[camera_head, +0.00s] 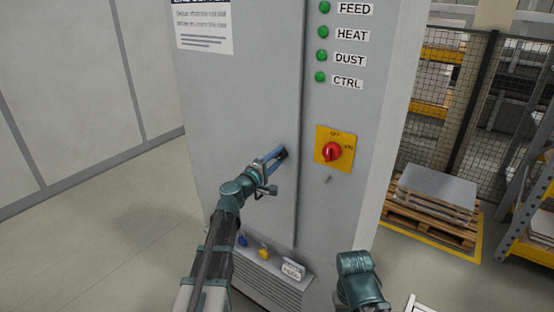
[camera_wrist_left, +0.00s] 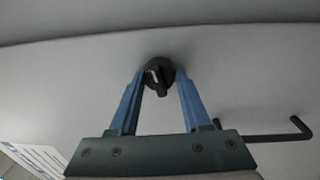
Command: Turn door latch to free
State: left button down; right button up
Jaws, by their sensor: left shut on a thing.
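The door latch is a small black knob (camera_wrist_left: 157,77) with a pale mark, on the grey cabinet door (camera_head: 240,110). In the wrist view its grip points down, tilted slightly. My left gripper (camera_wrist_left: 160,90) has its blue fingers either side of the knob and is shut on it. In the head view my left gripper (camera_head: 281,154) reaches the door near its right edge, and its fingers mostly hide the knob. My right arm shows at the bottom right of the head view, away from the cabinet door; its fingers do not show.
A red rotary switch (camera_head: 332,152) on a yellow plate sits right of the door seam, below several green lamps. A blue padlock (camera_head: 243,240), a yellow padlock (camera_head: 264,251) and a white tag (camera_head: 293,270) are low on the cabinet. A loaded pallet (camera_head: 432,215) stands right.

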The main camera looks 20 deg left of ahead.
pick_arm(q)
jog(key=shift+m, duration=1.6)
jog(key=shift+c, duration=1.8)
grip_release()
jog(key=r+v, duration=0.1)
jog(key=v, duration=1.2)
jog(key=shift+s+a+f+b, duration=0.2)
jog(key=shift+s+f+b, duration=0.2)
jog(key=shift+f+b, duration=0.05)
